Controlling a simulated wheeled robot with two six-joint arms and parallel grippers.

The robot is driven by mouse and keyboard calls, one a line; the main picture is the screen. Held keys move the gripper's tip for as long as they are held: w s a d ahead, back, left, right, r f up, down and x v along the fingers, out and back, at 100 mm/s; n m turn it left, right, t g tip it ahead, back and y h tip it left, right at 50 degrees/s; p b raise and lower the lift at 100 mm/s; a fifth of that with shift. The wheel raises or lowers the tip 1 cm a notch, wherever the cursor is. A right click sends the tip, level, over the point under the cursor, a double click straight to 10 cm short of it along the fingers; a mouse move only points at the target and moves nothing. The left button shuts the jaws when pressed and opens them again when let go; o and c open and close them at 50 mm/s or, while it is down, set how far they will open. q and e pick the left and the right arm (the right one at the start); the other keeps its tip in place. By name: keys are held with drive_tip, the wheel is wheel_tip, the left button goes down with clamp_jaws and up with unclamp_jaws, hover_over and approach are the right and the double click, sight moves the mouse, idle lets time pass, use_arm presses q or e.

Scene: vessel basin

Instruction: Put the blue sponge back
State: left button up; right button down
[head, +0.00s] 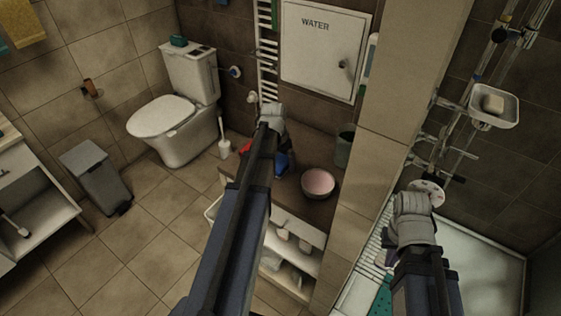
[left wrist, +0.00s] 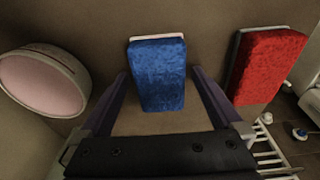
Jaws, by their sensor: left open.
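The blue sponge (left wrist: 158,75) lies on the brown counter in the left wrist view, with a pale layer at its far edge. My left gripper (left wrist: 160,74) is open, with one finger on each side of the sponge and gaps visible. I cannot tell how far above the counter the fingers are. In the head view the sponge (head: 283,163) shows partly behind my left arm, and the left fingers are hidden.
A red sponge (left wrist: 267,66) lies to the right of the blue one. A round pink-topped bowl (left wrist: 43,82) stands to the left. A dark cup (head: 345,149) stands by the tiled pillar. A toilet (head: 166,125) and grey bin (head: 95,177) are farther left, with open floor between.

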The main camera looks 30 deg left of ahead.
sight(277, 164)
use_arm(q)
wheel_tip(277, 164, up, 12)
drive_tip(key=s+p, duration=0.1)
drive_tip(key=p, duration=1.1)
drive_tip(key=shift+s, duration=0.4)
drive_tip(key=shift+a, duration=0.1)
